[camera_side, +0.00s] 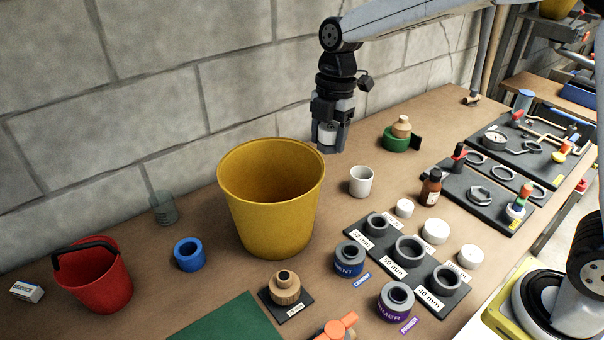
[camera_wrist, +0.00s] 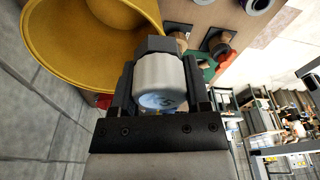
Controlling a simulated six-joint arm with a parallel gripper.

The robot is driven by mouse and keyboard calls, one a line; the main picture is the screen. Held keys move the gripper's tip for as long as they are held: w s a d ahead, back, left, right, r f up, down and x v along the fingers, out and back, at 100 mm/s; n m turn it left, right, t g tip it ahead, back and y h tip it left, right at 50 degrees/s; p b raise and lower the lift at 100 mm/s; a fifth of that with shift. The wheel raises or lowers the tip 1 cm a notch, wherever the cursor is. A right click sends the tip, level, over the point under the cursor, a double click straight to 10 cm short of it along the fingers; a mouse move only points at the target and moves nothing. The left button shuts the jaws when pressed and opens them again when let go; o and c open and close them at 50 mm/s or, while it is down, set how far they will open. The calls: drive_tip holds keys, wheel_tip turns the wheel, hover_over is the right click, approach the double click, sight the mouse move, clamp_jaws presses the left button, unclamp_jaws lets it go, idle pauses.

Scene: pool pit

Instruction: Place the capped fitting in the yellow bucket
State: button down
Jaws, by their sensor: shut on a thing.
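My gripper (camera_side: 329,142) is shut on the capped fitting (camera_side: 328,131), held in the air just right of the yellow bucket's rim. In the wrist view the capped fitting (camera_wrist: 158,78) shows a white body, a dark grey hexagonal end and a pale blue marked face between the fingers of my gripper (camera_wrist: 160,90). The yellow bucket (camera_side: 272,215) stands upright on the bench. Its rim also shows at the upper left of the wrist view (camera_wrist: 60,75). The bucket's floor is hidden in the side view.
A white cup (camera_side: 361,181) and a green round piece (camera_side: 396,138) stand right of the bucket. A blue ring (camera_side: 188,253) and a red bucket (camera_side: 95,278) are to its left. Labelled grey rings (camera_side: 410,250) sit at front right. The block wall (camera_side: 150,90) rises close behind.

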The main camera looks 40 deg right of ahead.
drive_tip(key=w+a+f+n+g, duration=0.1)
drive_tip(key=w+a+n, duration=0.15)
drive_tip(key=a, duration=0.35)
drive_tip(key=w+a+n, duration=0.2)
drive_tip(key=a+n, duration=0.2)
drive_tip(key=a, duration=0.1)
drive_tip(key=shift+m, duration=0.25)
drive_tip(key=shift+f, duration=2.7)
drive_tip(key=shift+f, duration=0.1)
wheel_tip(320, 180, down, 18)
drive_tip(key=shift+r, duration=0.1)
drive_tip(key=shift+c, duration=0.3)
unclamp_jaws()
wheel_tip(320, 180, up, 12)
drive_tip(key=w+d, duration=0.1)
drive_tip(key=shift+w, duration=0.2)
